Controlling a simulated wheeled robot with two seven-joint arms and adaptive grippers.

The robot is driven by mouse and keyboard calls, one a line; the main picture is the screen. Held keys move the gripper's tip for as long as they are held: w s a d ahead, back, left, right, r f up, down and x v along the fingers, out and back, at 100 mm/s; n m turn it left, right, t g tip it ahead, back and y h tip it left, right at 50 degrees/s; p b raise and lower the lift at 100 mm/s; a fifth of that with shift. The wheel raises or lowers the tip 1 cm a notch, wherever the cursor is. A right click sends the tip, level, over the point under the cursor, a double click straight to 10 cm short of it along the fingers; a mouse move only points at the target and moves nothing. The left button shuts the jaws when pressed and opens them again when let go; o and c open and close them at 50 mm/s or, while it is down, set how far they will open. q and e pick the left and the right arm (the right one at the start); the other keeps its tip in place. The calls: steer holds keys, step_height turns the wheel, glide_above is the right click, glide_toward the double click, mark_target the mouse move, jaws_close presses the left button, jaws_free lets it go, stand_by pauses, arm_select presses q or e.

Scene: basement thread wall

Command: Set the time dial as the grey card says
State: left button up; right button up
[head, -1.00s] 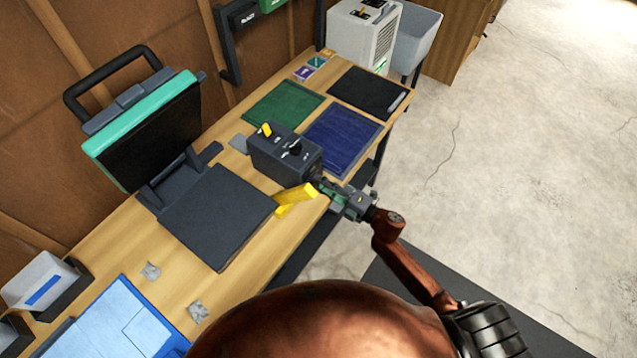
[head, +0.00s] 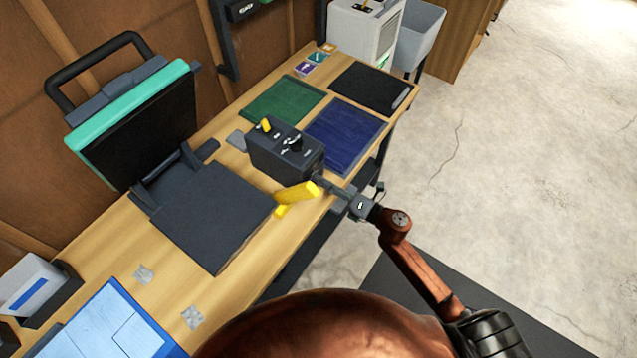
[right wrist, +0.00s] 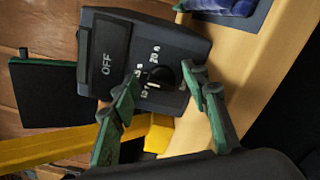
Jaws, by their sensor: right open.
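In the right wrist view a dark time dial (right wrist: 160,75) with a white mark sits on the face of a dark control box (right wrist: 165,40), with small white numbers beside it. An OFF window (right wrist: 107,62) is on the same face. My right gripper (right wrist: 167,80) is open, its green-padded fingertips on either side of the dial; contact cannot be told. In the head view the gripper (head: 320,181) is at the near right end of the box (head: 275,160). A grey card (head: 237,141) lies left of the box, its writing unreadable. My left gripper is out of view.
A yellow handle (head: 296,195) juts out close to my right gripper. The open press (head: 205,215) stands left of the box. Green (head: 283,101) and blue (head: 345,135) cloths lie behind and right of it. The floor at right is clear.

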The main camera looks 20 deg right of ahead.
arm_select(q)
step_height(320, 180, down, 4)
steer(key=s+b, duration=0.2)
steer(key=b, duration=0.1)
arm_select(e)
steer(key=n, duration=0.5)
steer(key=shift+f, duration=0.3)
steer(key=s+d+n, duration=0.1)
steer(key=s+d, duration=0.3)
steer(key=s, duration=0.2)
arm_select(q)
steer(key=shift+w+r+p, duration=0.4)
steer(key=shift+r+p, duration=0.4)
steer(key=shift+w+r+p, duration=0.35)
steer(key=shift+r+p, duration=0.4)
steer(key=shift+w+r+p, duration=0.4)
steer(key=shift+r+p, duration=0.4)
arm_select(e)
steer(key=s+d+f+m+h, duration=0.1)
steer(key=d+f+m+h, duration=0.3)
steer(key=d+f+m, duration=0.4)
steer(key=s+d+f+m+g+h, duration=0.1)
steer(key=d+f+m+h, duration=0.4)
steer(key=f, duration=1.3)
steer(key=shift+s+d+m, duration=0.5)
steer(key=shift+d+m, duration=1.2)
steer(key=shift+m, duration=1.1)
steer(key=shift+r, duration=0.1)
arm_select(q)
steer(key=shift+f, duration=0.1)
